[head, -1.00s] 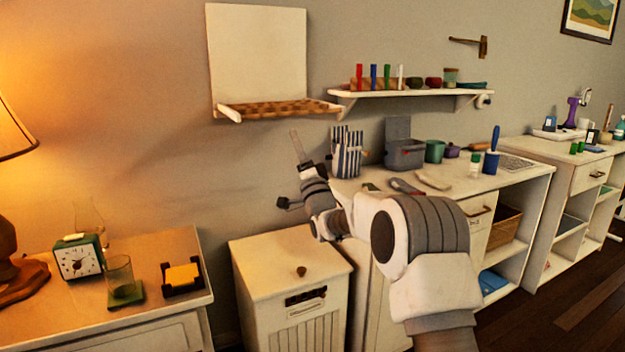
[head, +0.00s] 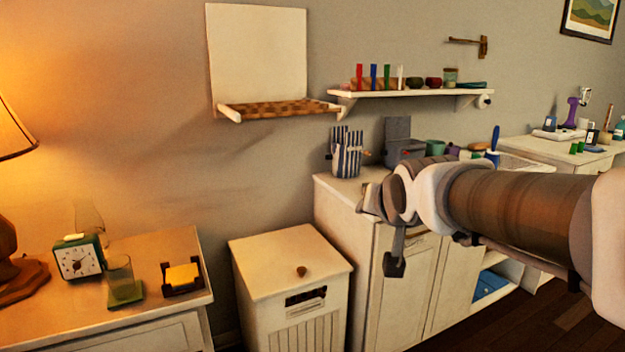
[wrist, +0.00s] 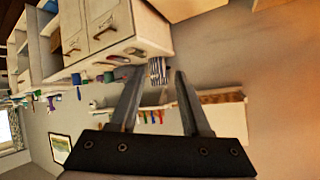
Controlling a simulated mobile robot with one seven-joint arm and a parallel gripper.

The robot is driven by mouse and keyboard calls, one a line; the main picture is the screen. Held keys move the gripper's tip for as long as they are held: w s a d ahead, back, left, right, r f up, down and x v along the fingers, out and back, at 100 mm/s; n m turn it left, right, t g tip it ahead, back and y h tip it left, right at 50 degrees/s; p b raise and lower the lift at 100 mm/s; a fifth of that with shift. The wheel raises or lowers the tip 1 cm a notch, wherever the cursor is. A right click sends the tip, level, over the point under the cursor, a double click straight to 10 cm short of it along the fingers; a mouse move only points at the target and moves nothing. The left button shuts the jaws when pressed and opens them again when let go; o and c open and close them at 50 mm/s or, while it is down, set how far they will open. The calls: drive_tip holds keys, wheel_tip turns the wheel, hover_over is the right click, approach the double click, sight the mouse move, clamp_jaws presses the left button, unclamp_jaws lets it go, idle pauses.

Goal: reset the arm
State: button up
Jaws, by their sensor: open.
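My gripper shows in the wrist view (wrist: 158,72), its two grey fingers spread apart with nothing between them. In the head view my arm reaches in from the right edge, and its end is in front of the white cabinet (head: 340,225), near the cabinet top's left part. The fingers are hard to make out there. The wrist view is turned upside down, with the cabinet and shelf beyond the fingers.
A striped holder (head: 347,155) and grey box (head: 405,150) stand on the cabinet. A wall shelf (head: 410,93) with small items is above. A white bin (head: 290,275) stands left of the cabinet. A nightstand (head: 165,245) holds a clock (head: 78,258) and glass (head: 120,275).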

drive_tip(key=s+d+f+n+g, duration=0.1)
drive_tip(key=s+d+f+g, duration=0.3)
drive_tip(key=s, duration=0.8)
drive_tip(key=s+a+f+n+g, duration=0.1)
drive_tip(key=s+f+n+g, duration=0.1)
drive_tip(key=s+f, duration=0.75)
wheel_tip(320, 180, up, 26)
drive_tip(key=s+p, duration=0.1)
drive_tip(key=p, duration=2.2)
drive_tip(key=shift+s+d, duration=0.15)
drive_tip(key=shift+s, duration=0.2)
